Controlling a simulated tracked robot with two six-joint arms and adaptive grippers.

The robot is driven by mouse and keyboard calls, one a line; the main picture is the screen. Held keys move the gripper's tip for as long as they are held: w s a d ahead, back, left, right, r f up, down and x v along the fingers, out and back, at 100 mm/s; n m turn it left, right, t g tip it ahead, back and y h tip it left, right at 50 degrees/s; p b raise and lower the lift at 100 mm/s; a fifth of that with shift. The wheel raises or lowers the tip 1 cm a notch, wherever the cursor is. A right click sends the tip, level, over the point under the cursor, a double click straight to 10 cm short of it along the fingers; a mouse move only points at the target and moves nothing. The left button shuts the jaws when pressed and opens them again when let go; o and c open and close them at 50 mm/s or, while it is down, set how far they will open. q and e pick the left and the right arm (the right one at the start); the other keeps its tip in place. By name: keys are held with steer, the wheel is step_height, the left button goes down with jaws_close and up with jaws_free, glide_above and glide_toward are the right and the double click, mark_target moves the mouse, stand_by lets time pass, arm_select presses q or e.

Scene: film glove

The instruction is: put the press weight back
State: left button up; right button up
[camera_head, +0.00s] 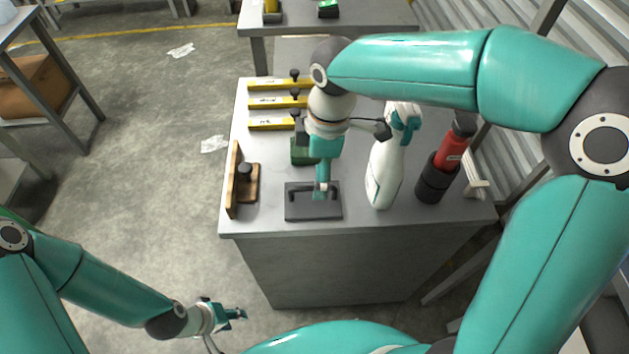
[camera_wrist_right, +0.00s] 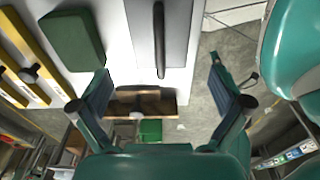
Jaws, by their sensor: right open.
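The press weight, which I take to be the dark grey flat block (camera_head: 300,212) with a bar handle on top, lies on the grey workbench (camera_head: 285,228) near its front edge. It also shows in the right wrist view as a grey slab (camera_wrist_right: 178,20) with a dark bar. My right gripper (camera_wrist_right: 163,88) is open and empty. It hangs over the block in the head view, with part of the handle hidden behind it. I cannot tell whether it touches the handle. My left gripper (camera_head: 230,313) is low at the left, apart from the bench; its finger opening is unclear.
A wooden stand with a black knob (camera_head: 245,172) is left of the block. A green block (camera_head: 300,152) lies behind it, several yellow bars (camera_head: 270,124) at back left. A white spray bottle (camera_head: 383,175) and a red bottle (camera_head: 452,150) in a black holder stand at right.

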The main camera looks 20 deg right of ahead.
steer(key=shift+d+r, duration=0.1)
steer(key=shift+r, duration=1.3)
